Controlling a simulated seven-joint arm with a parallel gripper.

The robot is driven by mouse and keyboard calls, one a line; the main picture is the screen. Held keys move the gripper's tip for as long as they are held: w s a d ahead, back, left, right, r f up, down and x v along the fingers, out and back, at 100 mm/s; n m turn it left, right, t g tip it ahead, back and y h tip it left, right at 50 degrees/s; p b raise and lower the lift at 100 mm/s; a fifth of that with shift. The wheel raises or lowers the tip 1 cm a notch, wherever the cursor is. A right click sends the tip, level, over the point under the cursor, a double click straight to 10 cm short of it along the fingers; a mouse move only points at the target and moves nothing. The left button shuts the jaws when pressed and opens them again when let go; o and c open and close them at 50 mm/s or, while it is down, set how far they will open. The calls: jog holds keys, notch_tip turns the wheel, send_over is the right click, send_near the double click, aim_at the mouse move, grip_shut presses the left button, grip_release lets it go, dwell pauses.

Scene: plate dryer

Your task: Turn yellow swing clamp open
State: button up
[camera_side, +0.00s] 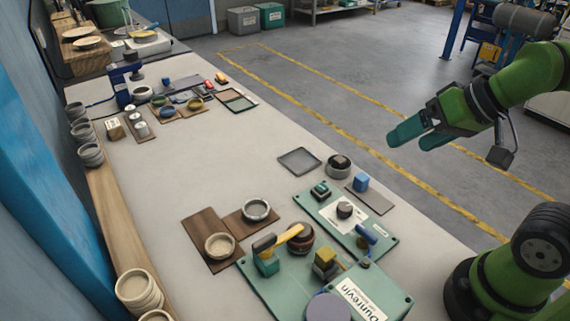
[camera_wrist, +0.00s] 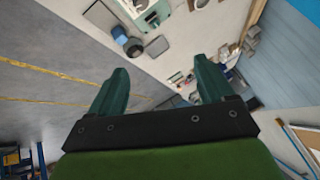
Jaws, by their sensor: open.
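The yellow swing clamp (camera_side: 287,238) is on a green board (camera_side: 262,286) near the front of the bench in the side view. Its yellow arm slants up to the right from a dark and green body. A dark brown round pot sits beside and behind the yellow arm. My gripper (camera_side: 405,138) is open and empty, raised in the air to the right of the bench, well away from the clamp. Its two green fingers (camera_wrist: 162,92) stand wide apart in the wrist view, with nothing between them. I cannot make out the clamp in the wrist view.
A second green board (camera_side: 384,238) carries a dark knob and a blue-handled part. Brown boards with bowls (camera_side: 220,245) lie left of the clamp. A yellow-topped block (camera_side: 326,262) stands close to its right. The middle of the bench (camera_side: 240,150) is clear.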

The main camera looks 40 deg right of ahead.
jog(key=shift+a+f, duration=0.25)
jog(key=shift+c, duration=1.1)
jog(key=w+a, duration=0.1)
jog(key=w+a+g, duration=0.1)
jog(key=shift+a+f+n+g+y, duration=0.3)
jog(key=shift+a+f+n+y, duration=0.05)
jog(key=shift+n+y, duration=0.05)
jog(key=c, duration=0.4)
jog(key=m+g+y, duration=0.2)
jog(key=m+g, duration=0.4)
jog(key=m, duration=0.9)
send_over(265, 239)
jog(key=d, duration=0.7)
jog(key=x, duration=1.6)
jog(key=shift+w+f, duration=0.1)
jog(key=shift+w, duration=0.2)
grip_shut()
